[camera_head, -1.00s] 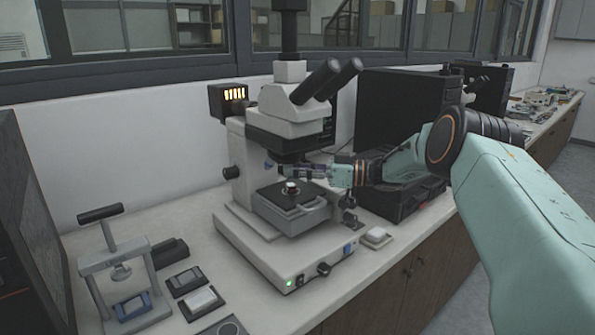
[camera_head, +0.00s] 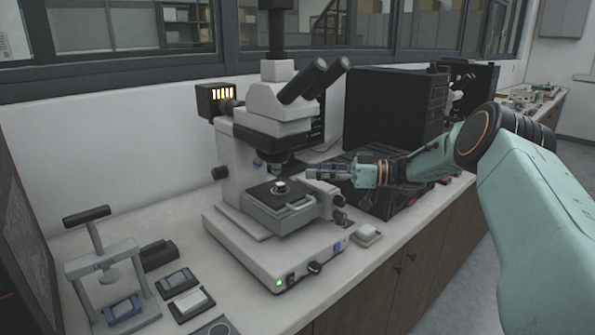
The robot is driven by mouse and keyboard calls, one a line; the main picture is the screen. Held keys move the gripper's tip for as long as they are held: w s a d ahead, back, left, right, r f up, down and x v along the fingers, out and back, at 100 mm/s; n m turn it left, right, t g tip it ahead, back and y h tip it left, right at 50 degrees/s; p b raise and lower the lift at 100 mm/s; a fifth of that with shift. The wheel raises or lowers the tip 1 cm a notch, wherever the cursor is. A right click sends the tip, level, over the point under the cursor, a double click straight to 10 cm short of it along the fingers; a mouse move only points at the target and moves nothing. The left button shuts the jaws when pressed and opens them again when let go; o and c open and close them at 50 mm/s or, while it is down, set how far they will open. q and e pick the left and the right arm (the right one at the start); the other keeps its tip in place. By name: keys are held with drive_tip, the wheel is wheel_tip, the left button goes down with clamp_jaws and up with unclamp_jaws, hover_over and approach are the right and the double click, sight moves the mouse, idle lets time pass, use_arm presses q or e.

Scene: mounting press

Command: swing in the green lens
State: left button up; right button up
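The microscope (camera_head: 262,105) stands on the bench in the middle of the view. Its objective turret (camera_head: 272,157) hangs over the dark stage (camera_head: 270,196), with a bluish lens (camera_head: 257,163) at its left side. A small lens (camera_head: 276,168) points down below the turret; it looks faintly greenish, but it is too small to be sure. A small round sample (camera_head: 280,187) sits on the stage under it. My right gripper (camera_head: 311,173) is just right of the turret, apart from it, pointing left. Its fingers are too small to show whether they are open. My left gripper is out of view.
A hand press (camera_head: 103,265) and small trays (camera_head: 192,303) stand at the left front. A black box (camera_head: 395,108) is behind my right arm. A small white-topped item (camera_head: 366,234) lies right of the microscope base. The bench front is partly clear.

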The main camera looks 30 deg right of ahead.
drive_tip(key=shift+v, duration=1.9)
